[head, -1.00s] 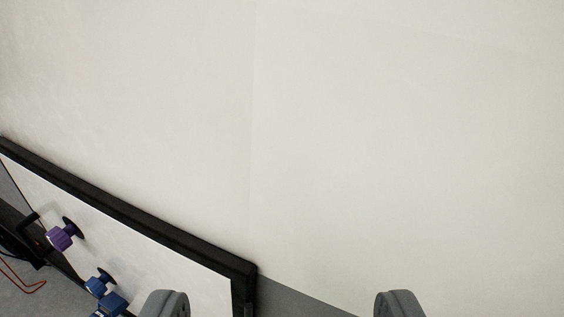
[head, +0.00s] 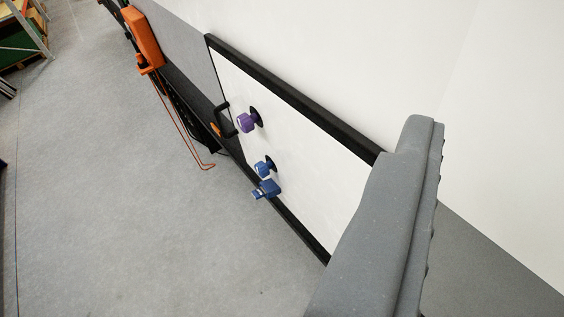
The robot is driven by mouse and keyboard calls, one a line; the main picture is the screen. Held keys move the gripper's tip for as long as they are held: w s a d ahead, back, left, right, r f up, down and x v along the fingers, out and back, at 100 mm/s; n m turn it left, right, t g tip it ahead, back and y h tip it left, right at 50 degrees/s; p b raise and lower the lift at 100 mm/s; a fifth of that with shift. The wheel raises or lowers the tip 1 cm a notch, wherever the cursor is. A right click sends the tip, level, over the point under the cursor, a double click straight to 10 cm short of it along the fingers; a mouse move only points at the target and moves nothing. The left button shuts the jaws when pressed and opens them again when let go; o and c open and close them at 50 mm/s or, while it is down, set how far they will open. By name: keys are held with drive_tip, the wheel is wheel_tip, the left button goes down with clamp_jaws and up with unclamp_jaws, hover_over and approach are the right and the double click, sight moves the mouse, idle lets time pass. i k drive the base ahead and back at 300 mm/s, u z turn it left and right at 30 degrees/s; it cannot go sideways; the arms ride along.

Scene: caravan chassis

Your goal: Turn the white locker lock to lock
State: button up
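A white locker door panel (head: 300,135) in a black frame is set low in the white wall. A purple knob (head: 246,122) on a round black base is near its left end. A blue knob (head: 264,169) and a blue lever-like piece (head: 266,189) sit lower on it. I cannot tell which is the lock or how it is set. My gripper (head: 418,128) shows as a large grey shape at lower right, covering the door's right end. It appears apart from the knobs. Its two fingers cannot be told apart.
A black handle (head: 223,119) sits left of the purple knob. An orange box-like part (head: 144,38) with an orange cable (head: 180,125) is further left. The grey floor (head: 120,210) is clear at lower left. A shelf frame (head: 24,35) stands at top left.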

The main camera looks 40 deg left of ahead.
sight(263, 169)
drive_tip(key=z, duration=1.55)
drive_tip(key=k, duration=1.3)
drive_tip(key=u, duration=0.9)
drive_tip(key=i, duration=1)
